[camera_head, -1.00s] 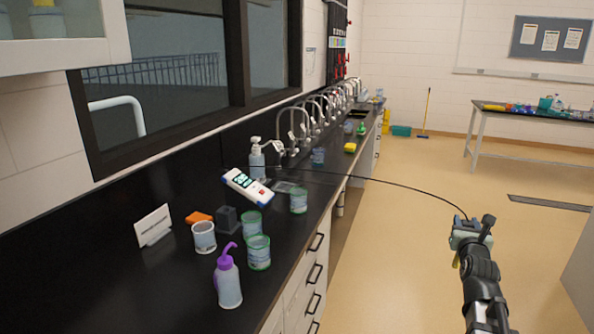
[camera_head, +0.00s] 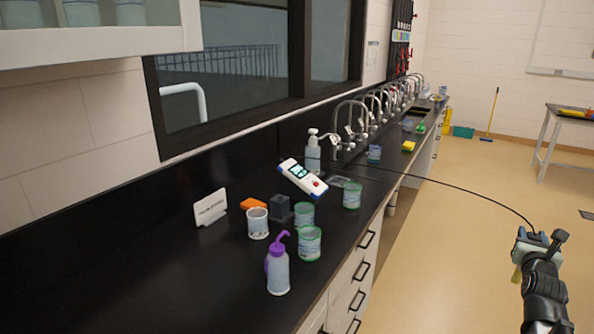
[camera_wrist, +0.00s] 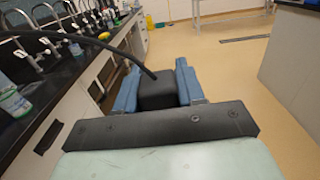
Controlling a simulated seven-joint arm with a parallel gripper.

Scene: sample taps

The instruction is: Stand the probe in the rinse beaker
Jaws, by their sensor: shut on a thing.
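My gripper (camera_head: 535,240) is at the right of the head view, over the floor and away from the counter. In the wrist view its blue fingers are shut on the black probe (camera_wrist: 157,92), whose cable leads off to the upper left. The probe's lower end is hidden. The cable runs back to a white and blue meter (camera_head: 302,178) on the counter. Several beakers stand there: a white-rimmed one (camera_head: 257,223), and green-rimmed ones at the front (camera_head: 309,244), behind it (camera_head: 304,215) and farther along (camera_head: 352,195). Their labels are unreadable, so I cannot tell which is the rinse beaker.
A purple-topped wash bottle (camera_head: 277,268) stands in front of the beakers. A dark block (camera_head: 280,208), an orange item (camera_head: 253,203), a sign (camera_head: 210,208) and a pump bottle (camera_head: 313,152) are nearby. Taps (camera_head: 350,122) line the back. The floor below my gripper is clear.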

